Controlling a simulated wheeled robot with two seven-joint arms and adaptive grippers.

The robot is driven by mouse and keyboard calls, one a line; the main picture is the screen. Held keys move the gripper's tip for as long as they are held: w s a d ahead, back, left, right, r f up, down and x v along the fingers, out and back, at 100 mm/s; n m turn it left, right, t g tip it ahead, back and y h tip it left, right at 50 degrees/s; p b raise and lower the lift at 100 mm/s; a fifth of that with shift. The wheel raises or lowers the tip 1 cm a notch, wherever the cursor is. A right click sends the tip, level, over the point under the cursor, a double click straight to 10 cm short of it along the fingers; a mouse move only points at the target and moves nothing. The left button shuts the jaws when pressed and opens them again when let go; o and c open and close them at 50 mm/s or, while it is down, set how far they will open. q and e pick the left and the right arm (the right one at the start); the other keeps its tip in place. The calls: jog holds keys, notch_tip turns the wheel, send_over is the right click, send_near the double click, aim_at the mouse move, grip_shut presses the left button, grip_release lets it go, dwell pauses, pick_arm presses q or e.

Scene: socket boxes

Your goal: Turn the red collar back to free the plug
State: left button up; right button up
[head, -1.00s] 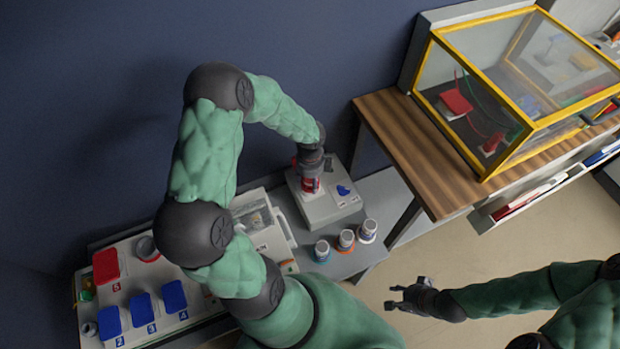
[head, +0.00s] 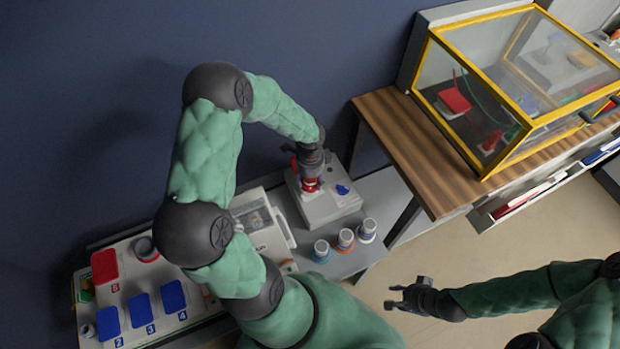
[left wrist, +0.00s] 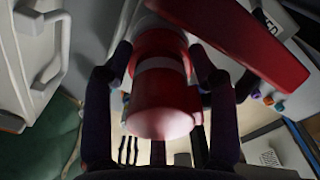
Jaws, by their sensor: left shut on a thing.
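A red plug (left wrist: 162,110) with a pale band stands upright in the grey socket box (head: 335,208) on the bench. The red collar (left wrist: 160,42) is the wider red ring beyond the band in the left wrist view, and red also shows there in the head view (head: 311,185). My left gripper (head: 311,178) comes down over it from above. Its fingers in the left wrist view (left wrist: 163,62) are on both sides of the collar and shut on it. My right gripper (head: 405,297) is out over the floor, away from the box, its fingers apart and empty.
An opened red lid (left wrist: 245,40) stands close beside the fingers. A blue piece (head: 343,190) is on the box. Several small jars, one of them orange-banded (head: 345,239), stand in front. A panel with blue lids (head: 139,308) is at left, a yellow-framed case (head: 483,110) at right.

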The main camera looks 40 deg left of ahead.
pick_arm(q)
jog(key=shift+f, duration=0.1)
jog(key=o, duration=1.1)
jog(key=shift+o, duration=0.2)
jog(key=shift+w+a+r, duration=0.1)
jog(key=shift+r, duration=3.95)
